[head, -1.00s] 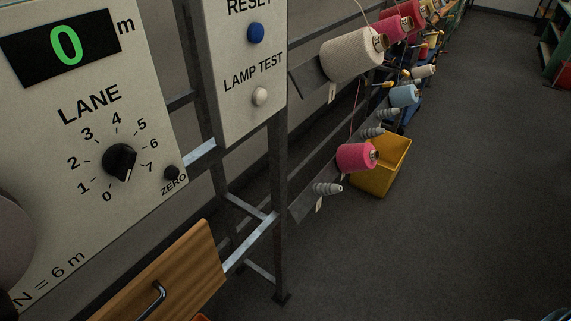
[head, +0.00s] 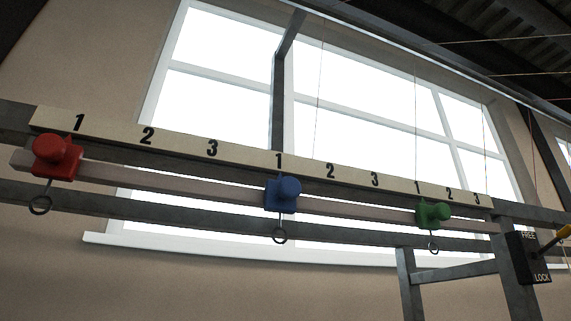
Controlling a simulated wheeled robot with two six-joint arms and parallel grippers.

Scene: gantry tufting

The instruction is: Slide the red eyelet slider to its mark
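The red eyelet slider (head: 57,157) sits on the pale rail (head: 180,178) at the far left of the head view, a little left of and below the first "1" on the numbered strip (head: 110,128). A dark ring hangs from its underside. The strip repeats the marks 1, 2, 3 in three groups. The first group's "2" (head: 147,135) and "3" (head: 212,148) lie to the right of the red slider. Neither of my grippers is in view.
A blue slider (head: 283,194) sits under the middle "1", and a green slider (head: 433,214) near the right-hand "1", both on the same rail. A FREE/LOCK box (head: 528,257) with a yellow-tipped lever (head: 564,232) is at the right. A bright window (head: 370,100) is behind. Thin threads run above.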

